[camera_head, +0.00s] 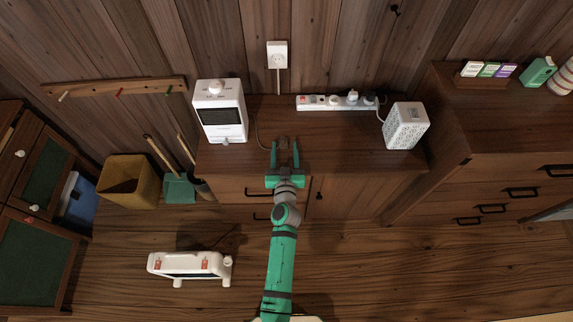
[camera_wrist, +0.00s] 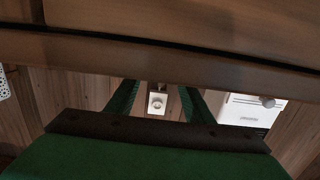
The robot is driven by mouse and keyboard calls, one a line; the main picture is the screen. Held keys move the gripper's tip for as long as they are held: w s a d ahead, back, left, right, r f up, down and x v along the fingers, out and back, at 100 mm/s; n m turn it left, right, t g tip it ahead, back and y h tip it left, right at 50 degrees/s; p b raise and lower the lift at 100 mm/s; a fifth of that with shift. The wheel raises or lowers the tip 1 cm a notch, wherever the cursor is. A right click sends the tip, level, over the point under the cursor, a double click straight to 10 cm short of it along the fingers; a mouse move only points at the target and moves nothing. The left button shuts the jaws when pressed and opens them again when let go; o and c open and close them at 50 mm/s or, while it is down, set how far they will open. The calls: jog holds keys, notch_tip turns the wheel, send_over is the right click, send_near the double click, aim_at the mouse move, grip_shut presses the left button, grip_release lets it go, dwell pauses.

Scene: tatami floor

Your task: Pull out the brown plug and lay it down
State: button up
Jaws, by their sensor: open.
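My gripper (camera_head: 286,150) is open, with its two green fingers pointing toward the wall over the cabinet top. A small brownish thing (camera_head: 283,141), which looks like the brown plug, lies on the cabinet top between the fingertips. A thin dark cord (camera_head: 258,130) runs toward it from beside the white appliance (camera_head: 220,110). The white power strip (camera_head: 315,103) lies at the back of the cabinet with several plugs in it, including a dark one (camera_head: 369,100). In the wrist view my open gripper (camera_wrist: 158,92) shows no plug between its fingers; the wall socket (camera_wrist: 157,103) appears beyond them.
The cabinet top (camera_head: 330,140) is clear to the right of my gripper, up to a white perforated box (camera_head: 406,127). A wall socket (camera_head: 277,55) with a white cord is above. A white heater (camera_head: 190,265) stands on the floor at left.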

jog(key=s, duration=0.9)
jog(key=shift+d+r, duration=0.35)
jog(key=shift+s, duration=0.1)
dwell(0.3)
jog(key=s+a+m+g+h, duration=0.1)
jog(key=s, duration=2)
jog(key=s+r+n+y, duration=0.1)
jog(key=s+r, duration=1)
jog(key=s, duration=0.2)
jog(key=shift+a+g, duration=0.15)
jog(key=shift+g, duration=0.25)
